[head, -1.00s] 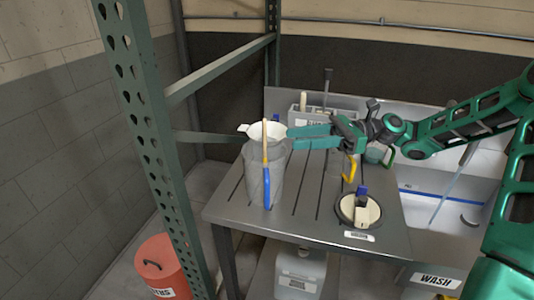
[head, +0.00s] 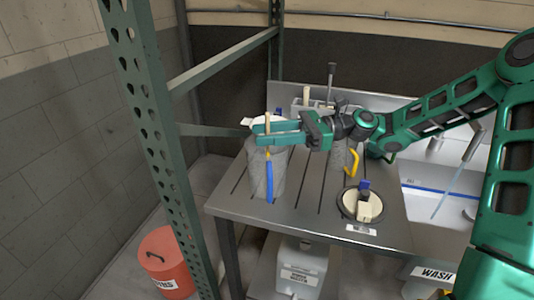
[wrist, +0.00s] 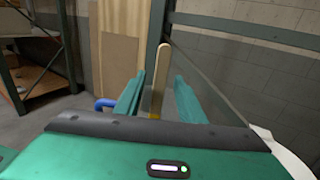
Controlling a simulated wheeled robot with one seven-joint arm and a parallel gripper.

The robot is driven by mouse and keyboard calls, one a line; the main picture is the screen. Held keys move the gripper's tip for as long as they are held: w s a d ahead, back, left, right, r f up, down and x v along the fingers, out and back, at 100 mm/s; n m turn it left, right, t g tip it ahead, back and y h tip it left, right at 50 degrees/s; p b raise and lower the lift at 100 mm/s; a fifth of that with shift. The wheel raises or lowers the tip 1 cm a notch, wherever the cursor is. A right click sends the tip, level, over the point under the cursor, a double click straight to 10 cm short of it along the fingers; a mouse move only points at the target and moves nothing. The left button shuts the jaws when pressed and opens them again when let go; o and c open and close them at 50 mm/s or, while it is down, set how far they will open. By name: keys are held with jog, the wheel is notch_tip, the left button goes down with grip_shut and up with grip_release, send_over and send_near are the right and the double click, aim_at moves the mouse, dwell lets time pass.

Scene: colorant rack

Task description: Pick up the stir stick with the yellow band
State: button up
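The stir stick (head: 268,118) is a pale wooden stick standing upright at the mouth of a grey pitcher with a blue handle (head: 269,182). My gripper (head: 258,133) is level with the pitcher's top, its fingers reaching left across the stick. In the wrist view the stick (wrist: 161,75) rises between my two open fingers (wrist: 160,80), with gaps showing on both sides. A yellow band (wrist: 155,116) shows low on it, near the gripper's body. The stick's lower end is hidden.
A white strainer (head: 250,121) sits on the pitcher's rim. A second pitcher with a yellow handle (head: 353,163) stands to the right. A round pot (head: 362,205) is at the front of the slotted table (head: 312,215). A green rack post (head: 160,150) stands left.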

grip_shut()
dwell(0.3)
